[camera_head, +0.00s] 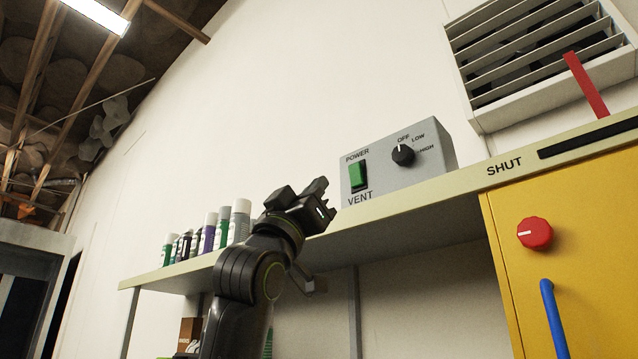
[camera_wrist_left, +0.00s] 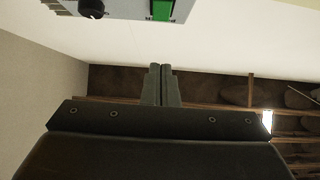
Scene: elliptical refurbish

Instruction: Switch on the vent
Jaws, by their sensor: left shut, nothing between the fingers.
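The vent control box (camera_head: 440,158) is a grey box on the shelf in the head view. It has a green power switch (camera_head: 358,175) above the word VENT and a black knob (camera_head: 403,155) marked OFF, LOW and HIGH. The knob's white line points up, towards OFF. My left gripper (camera_head: 325,200) is shut and empty, just left of the box and apart from it. In the left wrist view the closed fingertips (camera_wrist_left: 161,68) point up the picture, below the green switch (camera_wrist_left: 162,9) and the black knob (camera_wrist_left: 91,8). My right gripper is not in view.
The shelf (camera_head: 420,215) carries several spray cans (camera_head: 222,228) on the left. A louvred vent (camera_head: 540,55) with a red lever (camera_head: 586,84) is at the upper right. Below stands a yellow cabinet (camera_head: 585,235) with a red knob (camera_head: 535,233) and a blue handle (camera_head: 553,318).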

